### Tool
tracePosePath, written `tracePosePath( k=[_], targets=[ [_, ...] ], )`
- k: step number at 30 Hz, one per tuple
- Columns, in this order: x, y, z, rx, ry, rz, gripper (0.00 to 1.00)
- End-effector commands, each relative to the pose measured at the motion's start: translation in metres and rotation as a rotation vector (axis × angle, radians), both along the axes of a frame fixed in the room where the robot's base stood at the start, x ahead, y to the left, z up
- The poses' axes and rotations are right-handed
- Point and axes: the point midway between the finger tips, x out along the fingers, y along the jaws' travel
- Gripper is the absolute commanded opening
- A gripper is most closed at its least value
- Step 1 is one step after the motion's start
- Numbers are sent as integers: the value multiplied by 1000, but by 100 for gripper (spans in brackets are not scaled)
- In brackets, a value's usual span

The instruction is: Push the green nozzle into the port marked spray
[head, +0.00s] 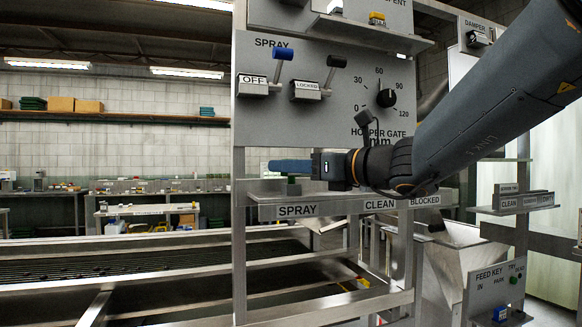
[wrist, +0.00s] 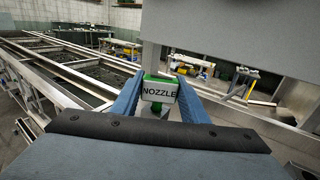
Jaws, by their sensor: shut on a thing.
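The green nozzle (head: 293,188) shows below my gripper's blue fingers in the head view. In the wrist view it stands between the fingers, with a white NOZZLE label (wrist: 158,92) and a green top. My gripper (head: 288,166) is shut on it and reaches in from the right, about level. The nozzle is over the shelf (head: 340,202), above the plate marked SPRAY (head: 297,211). The port itself is hidden under the nozzle, and I cannot tell how deep the nozzle sits. The plates CLEAN (head: 380,205) and BLOCKED (head: 425,201) are further right.
The control panel (head: 330,110) rises above and behind the shelf, with a blue-handled lever (head: 283,54), a black-handled lever (head: 336,62) and a dial (head: 386,98). A steel post (head: 239,230) stands left of the shelf. The roller bed (head: 130,265) lies below left.

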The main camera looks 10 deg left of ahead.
Motion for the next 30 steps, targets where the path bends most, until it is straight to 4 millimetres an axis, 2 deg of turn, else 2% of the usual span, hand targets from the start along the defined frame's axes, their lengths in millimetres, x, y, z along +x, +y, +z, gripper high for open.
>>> tracePosePath(
  k=[20, 21, 24, 30],
  targets=[
    [0, 0, -16, 0, 0, 0, 19],
    [0, 0, -15, 0, 0, 0, 45],
    [0, 0, -14, 0, 0, 0, 62],
    [0, 0, -14, 0, 0, 0, 62]
  ],
)
